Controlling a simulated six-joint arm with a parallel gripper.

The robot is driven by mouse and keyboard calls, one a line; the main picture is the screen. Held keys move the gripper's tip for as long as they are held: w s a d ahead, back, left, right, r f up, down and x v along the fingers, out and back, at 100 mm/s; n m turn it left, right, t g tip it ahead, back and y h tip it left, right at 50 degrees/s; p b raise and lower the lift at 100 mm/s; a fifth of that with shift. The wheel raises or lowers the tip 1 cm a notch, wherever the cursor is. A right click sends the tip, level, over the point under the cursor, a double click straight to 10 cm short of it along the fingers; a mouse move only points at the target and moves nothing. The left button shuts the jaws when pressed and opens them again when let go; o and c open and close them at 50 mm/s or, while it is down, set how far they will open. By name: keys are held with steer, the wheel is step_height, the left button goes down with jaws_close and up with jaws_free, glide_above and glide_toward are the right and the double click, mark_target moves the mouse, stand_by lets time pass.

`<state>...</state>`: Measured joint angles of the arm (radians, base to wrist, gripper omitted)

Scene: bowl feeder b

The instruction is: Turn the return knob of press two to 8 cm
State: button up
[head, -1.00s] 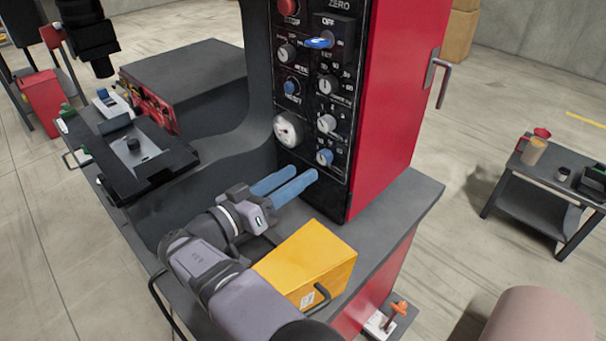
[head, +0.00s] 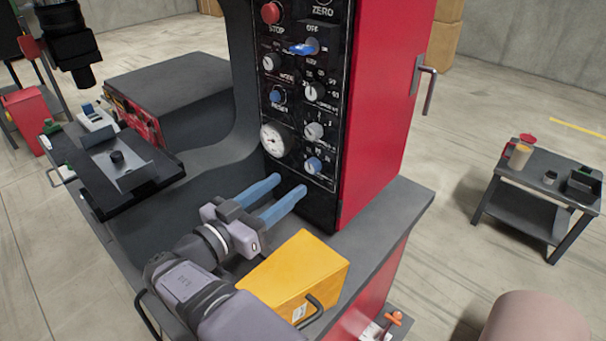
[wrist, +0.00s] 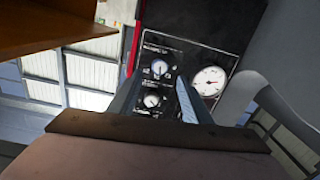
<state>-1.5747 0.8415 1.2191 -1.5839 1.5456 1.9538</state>
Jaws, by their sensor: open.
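The black control panel (head: 295,100) of the press carries several knobs; their labels are too small to tell which is the return knob. The lowest is a blue-capped knob (head: 314,165), with a grey knob (head: 314,131) above it and a white gauge (head: 272,140) to the left. My gripper (head: 290,184) is open and empty, its blue fingers pointing at the panel's lower part, below the blue-capped knob. In the wrist view the panel looks inverted. The blue-capped knob (wrist: 160,67) and the grey knob (wrist: 152,100) show between the fingers, with the gauge (wrist: 208,80) to their right.
A yellow box (head: 293,275) with a black handle sits beside my arm on the press base. The red cabinet side (head: 385,100) has a lever handle (head: 428,88). A red stop button (head: 271,13) and a blue selector (head: 305,48) sit higher on the panel.

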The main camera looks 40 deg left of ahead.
mark_target(310, 169)
steer(key=w+p, duration=0.2)
steer(key=w, duration=0.3)
steer(key=shift+w+r, duration=0.1)
steer(key=shift+w, duration=0.25)
steer(key=shift+w+a+p, duration=0.1)
steer(key=shift+w+p, duration=0.2)
steer(key=shift+w, duration=0.45)
steer(key=c, duration=1.1)
steer(key=shift+o, duration=0.2)
steer(key=shift+f+b, duration=0.25)
steer(key=shift+b, duration=0.1)
